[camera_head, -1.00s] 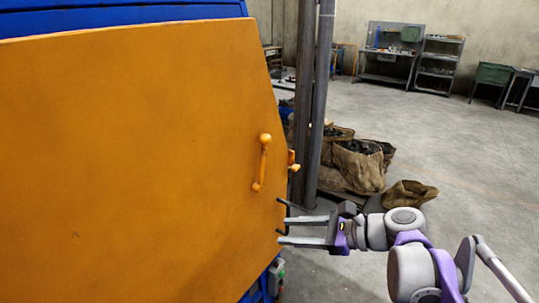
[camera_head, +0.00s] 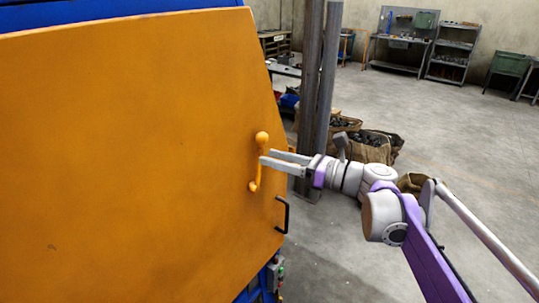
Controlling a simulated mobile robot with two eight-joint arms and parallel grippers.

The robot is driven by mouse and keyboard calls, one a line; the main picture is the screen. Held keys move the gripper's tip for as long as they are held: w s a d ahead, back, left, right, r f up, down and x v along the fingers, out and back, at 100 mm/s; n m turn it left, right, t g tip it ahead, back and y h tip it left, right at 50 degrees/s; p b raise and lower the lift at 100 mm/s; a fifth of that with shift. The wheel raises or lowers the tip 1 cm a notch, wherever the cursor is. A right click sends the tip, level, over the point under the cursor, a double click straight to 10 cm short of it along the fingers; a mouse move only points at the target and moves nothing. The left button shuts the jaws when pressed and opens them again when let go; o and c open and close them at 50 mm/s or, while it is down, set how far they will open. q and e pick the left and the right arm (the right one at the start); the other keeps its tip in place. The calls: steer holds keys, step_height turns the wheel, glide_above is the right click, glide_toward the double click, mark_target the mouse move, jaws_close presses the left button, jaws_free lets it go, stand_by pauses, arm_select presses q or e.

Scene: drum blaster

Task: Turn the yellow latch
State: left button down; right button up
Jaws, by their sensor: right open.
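The yellow-orange latch handle (camera_head: 256,177) is on the face of the large orange door (camera_head: 120,150), near its right edge. It stands nearly upright, with a round knob on top and a smaller end below. My right gripper (camera_head: 266,157) reaches in from the right with its two fingers apart. Its fingertips are at the upper half of the handle, overlapping it in the picture. I cannot tell whether they touch it. A small orange piece seen earlier at the door's right edge is hidden, apparently behind the gripper. My left gripper is out of view.
A black pull handle (camera_head: 286,214) sits on the door's right edge below the latch. A dark steel post (camera_head: 318,90) stands behind my gripper, with sacks (camera_head: 365,149) beside it. A control box (camera_head: 276,275) is below the door. The floor at right is open.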

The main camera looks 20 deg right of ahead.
steer(key=shift+x, duration=0.8)
jaws_close()
stand_by(0.9)
